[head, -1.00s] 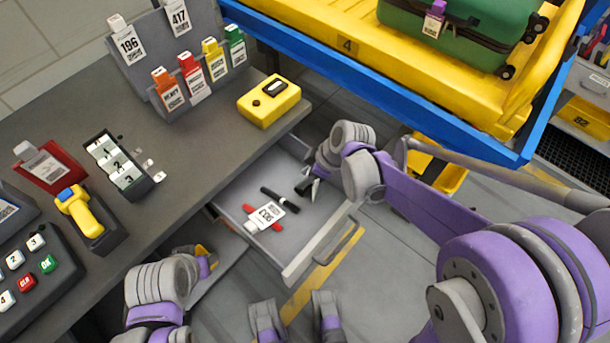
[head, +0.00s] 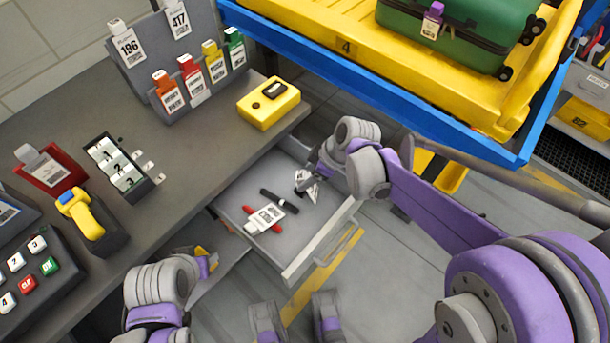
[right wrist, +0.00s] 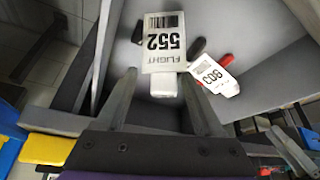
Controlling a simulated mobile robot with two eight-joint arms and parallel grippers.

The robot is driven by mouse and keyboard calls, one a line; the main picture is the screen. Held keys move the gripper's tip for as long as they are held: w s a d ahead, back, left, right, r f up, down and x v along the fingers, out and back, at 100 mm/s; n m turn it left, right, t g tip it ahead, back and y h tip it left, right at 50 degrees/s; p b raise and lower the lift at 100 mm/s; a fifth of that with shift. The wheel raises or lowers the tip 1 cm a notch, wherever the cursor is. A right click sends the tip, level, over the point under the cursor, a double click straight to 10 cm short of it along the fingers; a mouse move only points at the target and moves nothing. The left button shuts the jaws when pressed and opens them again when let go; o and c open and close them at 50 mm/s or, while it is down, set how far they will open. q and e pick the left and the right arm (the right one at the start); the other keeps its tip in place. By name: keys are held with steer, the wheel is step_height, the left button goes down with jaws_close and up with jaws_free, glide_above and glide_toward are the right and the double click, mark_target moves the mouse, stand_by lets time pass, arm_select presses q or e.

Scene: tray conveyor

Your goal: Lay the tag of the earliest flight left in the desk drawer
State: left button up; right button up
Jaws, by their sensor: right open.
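The desk drawer (head: 232,190) is pulled open below the desk edge. A white tag reading FLIGHT 552 (right wrist: 163,58) is at the drawer floor, with its blank end between the fingers of my right gripper (right wrist: 158,80). In the head view this tag (head: 311,190) shows beside the right gripper (head: 308,178), which is open over the drawer's far right part. I cannot tell whether the tag lies fully flat. Another white tag, seemingly 603 (right wrist: 212,75), lies across a red pen in the drawer. My left gripper (head: 207,262) is partly seen below the desk edge; its fingers are unclear.
A rack holds tags 196 (head: 129,44) and 417 (head: 178,20) above several coloured tags. A black pen (head: 280,201) lies in the drawer. A yellow device (head: 268,104) stands near the desk corner. The blue-framed conveyor (head: 400,108) carries a yellow tray with a green suitcase.

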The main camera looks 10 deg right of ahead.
steer(key=p+v, duration=0.2)
steer(key=v, duration=0.8)
steer(key=s+m, duration=0.2)
steer(key=s, duration=0.1)
steer(key=s+d+m+h, duration=0.1)
steer(key=s+m, duration=0.1)
steer(key=s+f+m+t+h, duration=0.1)
steer(key=s+m, duration=0.1)
steer(key=s, duration=0.1)
steer(key=shift+s+d+f, duration=0.1)
steer(key=shift+s+d, duration=0.2)
arm_select(q)
step_height(320, 180, up, 2)
steer(key=shift+r, duration=0.15)
arm_select(e)
steer(key=s+d+f+m+t+h, duration=0.1)
steer(key=s+d+f+m+h, duration=0.1)
steer(key=s+m, duration=0.4)
steer(key=shift+s+d+f+h, duration=0.35)
steer(key=shift+s+f, duration=0.1)
steer(key=shift+s, duration=0.1)
arm_select(q)
steer(key=shift+d, duration=0.1)
